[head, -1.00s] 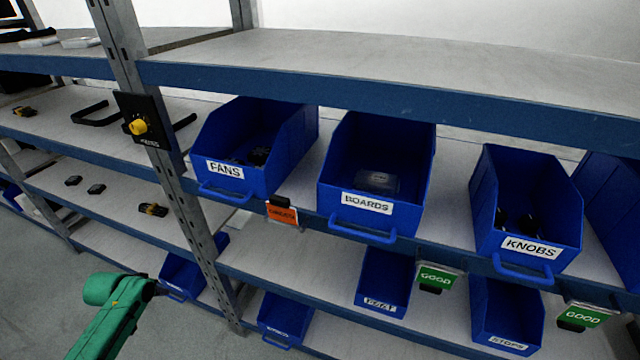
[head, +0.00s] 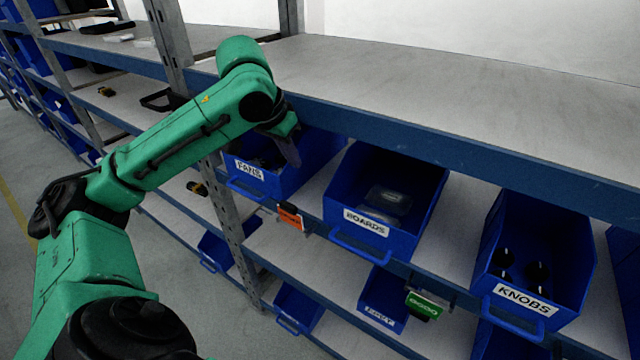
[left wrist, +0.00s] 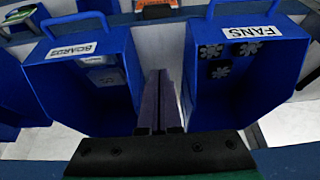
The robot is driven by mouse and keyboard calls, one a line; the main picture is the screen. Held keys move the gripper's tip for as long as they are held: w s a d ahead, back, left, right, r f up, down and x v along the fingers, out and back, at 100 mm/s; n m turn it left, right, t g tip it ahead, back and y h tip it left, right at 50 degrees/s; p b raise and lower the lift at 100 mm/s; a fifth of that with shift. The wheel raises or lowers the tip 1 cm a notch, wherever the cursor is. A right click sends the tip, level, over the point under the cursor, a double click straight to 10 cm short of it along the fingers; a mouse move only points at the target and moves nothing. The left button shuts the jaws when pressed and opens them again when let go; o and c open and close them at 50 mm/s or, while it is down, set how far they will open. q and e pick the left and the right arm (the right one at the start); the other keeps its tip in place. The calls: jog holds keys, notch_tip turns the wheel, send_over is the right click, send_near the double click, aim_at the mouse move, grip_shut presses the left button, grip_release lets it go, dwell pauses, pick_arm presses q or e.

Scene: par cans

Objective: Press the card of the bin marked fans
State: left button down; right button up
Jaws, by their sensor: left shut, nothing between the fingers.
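The blue bin marked FANS (head: 312,166) stands on the middle shelf in the head view, partly hidden by my left gripper. It also shows at the right of the left wrist view (left wrist: 262,85), with several dark fans inside. An orange card (head: 291,216) hangs on the shelf's front edge, below and to the right of the FANS label. Part of an orange card (left wrist: 156,8) shows at the top of the left wrist view.
The BOARDS bin (head: 345,205) stands to the right of FANS, and the KNOBS bin (head: 487,240) further right. A green card (head: 423,306) hangs below the edge between them. The blue edge of the upper shelf (head: 420,145) runs just above the bins. A grey post (head: 228,215) stands left.

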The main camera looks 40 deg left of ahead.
pick_arm(q)
jog(key=s+a, duration=0.1)
jog(key=s, duration=0.1)
jog(key=p, duration=0.2)
send_over(290, 215)
jog(key=w+a, duration=0.1)
jog(key=w, duration=0.4)
notch_tip(290, 215, down, 9)
jog(key=shift+a+f, duration=0.1)
jog(key=s+b, duration=0.3)
jog(key=b, duration=0.3)
jog(key=shift+s+b, duration=0.3)
jog(key=shift+s, duration=0.05)
pick_arm(e)
jog(key=f, duration=0.1)
jog(key=s+f, duration=0.1)
jog(key=f, duration=0.2)
jog(key=shift+s+a+f, duration=0.15)
jog(key=shift+s+f, duration=0.05)
jog(key=shift+s, duration=0.2)
pick_arm(q)
jog(key=shift+f, duration=0.1)
pick_arm(e)
jog(key=shift+s+f, duration=0.15)
